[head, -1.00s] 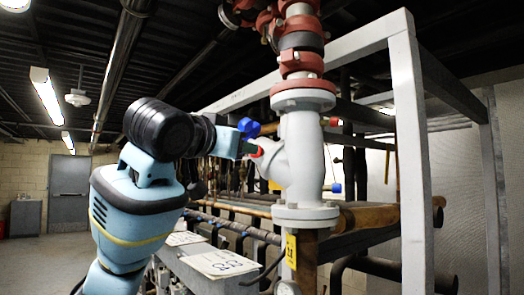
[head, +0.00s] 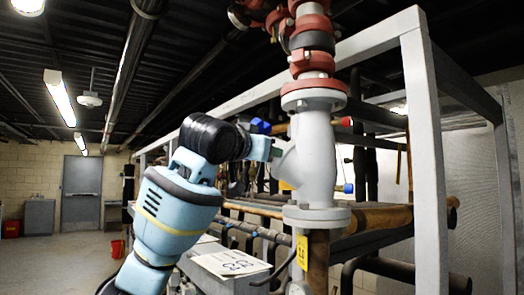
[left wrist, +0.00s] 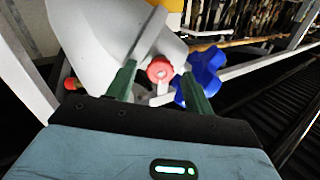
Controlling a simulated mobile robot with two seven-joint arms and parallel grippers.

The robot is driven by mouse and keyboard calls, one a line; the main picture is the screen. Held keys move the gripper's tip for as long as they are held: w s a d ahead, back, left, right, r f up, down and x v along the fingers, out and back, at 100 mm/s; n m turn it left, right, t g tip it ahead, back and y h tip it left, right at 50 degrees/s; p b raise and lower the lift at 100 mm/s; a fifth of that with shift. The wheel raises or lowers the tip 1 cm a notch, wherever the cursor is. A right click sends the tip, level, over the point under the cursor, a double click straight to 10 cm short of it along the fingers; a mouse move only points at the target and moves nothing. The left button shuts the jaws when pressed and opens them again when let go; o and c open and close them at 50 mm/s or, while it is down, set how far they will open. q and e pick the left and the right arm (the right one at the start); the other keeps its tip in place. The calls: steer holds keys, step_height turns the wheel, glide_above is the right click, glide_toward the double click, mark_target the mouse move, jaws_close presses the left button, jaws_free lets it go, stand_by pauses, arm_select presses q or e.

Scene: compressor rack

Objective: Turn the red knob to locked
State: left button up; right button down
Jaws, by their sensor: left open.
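The red knob (left wrist: 159,70) sits on a stub of the large grey valve body (left wrist: 98,35) in the left wrist view. My left gripper (left wrist: 158,71) is open, with one green finger on each side of the knob. Contact between the fingers and the knob cannot be told. In the head view, my left gripper (head: 277,153) is at the left side of the upright grey valve body (head: 316,150), and the knob is hidden there. My right gripper is in neither view.
A blue knob (left wrist: 206,68) is close beside the right finger; it also shows in the head view (head: 260,126). Another red part (left wrist: 72,84) is at left. A grey frame post (head: 427,150) stands right of the valve. Pipes run behind.

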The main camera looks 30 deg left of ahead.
arm_select(q)
steer(key=c, duration=1)
steer(key=shift+o, duration=0.2)
steer(key=shift+m, duration=0.3)
steer(key=shift+f+m, duration=0.1)
steer(key=shift+m, duration=8.5)
